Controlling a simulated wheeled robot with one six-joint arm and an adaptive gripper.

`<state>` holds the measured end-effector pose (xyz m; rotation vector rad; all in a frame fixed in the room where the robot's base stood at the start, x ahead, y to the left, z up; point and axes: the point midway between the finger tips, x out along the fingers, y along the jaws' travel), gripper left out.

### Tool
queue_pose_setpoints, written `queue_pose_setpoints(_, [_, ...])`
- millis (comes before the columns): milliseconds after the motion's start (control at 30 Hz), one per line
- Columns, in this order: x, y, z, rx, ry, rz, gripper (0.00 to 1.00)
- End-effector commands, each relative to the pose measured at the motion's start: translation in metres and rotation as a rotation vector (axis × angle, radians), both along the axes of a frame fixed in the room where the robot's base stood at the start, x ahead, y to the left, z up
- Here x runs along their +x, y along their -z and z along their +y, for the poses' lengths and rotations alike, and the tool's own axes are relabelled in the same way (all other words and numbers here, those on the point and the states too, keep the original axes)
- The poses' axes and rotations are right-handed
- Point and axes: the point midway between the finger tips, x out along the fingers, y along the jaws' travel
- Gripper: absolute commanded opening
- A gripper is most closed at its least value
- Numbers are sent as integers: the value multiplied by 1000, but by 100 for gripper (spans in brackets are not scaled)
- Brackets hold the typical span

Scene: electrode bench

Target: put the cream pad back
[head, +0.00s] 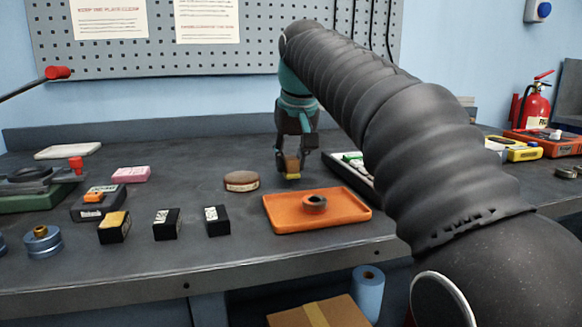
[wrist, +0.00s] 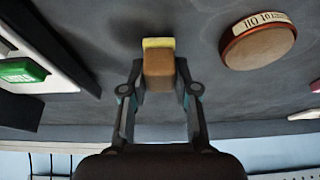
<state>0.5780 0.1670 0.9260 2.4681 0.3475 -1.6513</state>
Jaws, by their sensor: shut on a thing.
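My gripper (head: 294,150) is shut on a small brown block with a yellow layer (head: 293,176) on its lower end. In the wrist view the brown block (wrist: 160,72) sits between the fingertips, with the yellow strip at its far end. It is held upright, just above or touching the bench; I cannot tell which. No pad is plainly cream: the held block's layer looks yellow, and a flat cream slab (head: 68,151) lies at the back left. An orange tray (head: 285,222) holding a dark ring (head: 315,203) lies in front of my gripper.
A round brown labelled tin (head: 241,181) stands left of my gripper. Several small black blocks (head: 166,224) stand along the front left. A pink block (head: 131,174) lies behind them. A dark tray with a white rim (head: 346,171) is close on the right, partly behind my arm.

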Motion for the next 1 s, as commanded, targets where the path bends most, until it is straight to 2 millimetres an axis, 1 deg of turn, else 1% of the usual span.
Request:
queue_pose_setpoints(33, [0, 5, 0, 0, 0, 1, 0])
queue_pose_setpoints(67, [0, 6, 0, 0, 0, 1, 0])
queue_pose_setpoints(333, [0, 6, 0, 0, 0, 0, 0])
queue_pose_setpoints(467, [0, 10, 0, 0, 0, 0, 0])
queue_pose_setpoints(500, [0, 9, 0, 0, 0, 0, 39])
queue_pose_setpoints(567, [0, 9, 0, 0, 0, 0, 54])
queue_pose_setpoints(867, [0, 8, 0, 0, 0, 0, 55])
queue_pose_setpoints(1000, [-2, -1, -1, 0, 0, -1, 55])
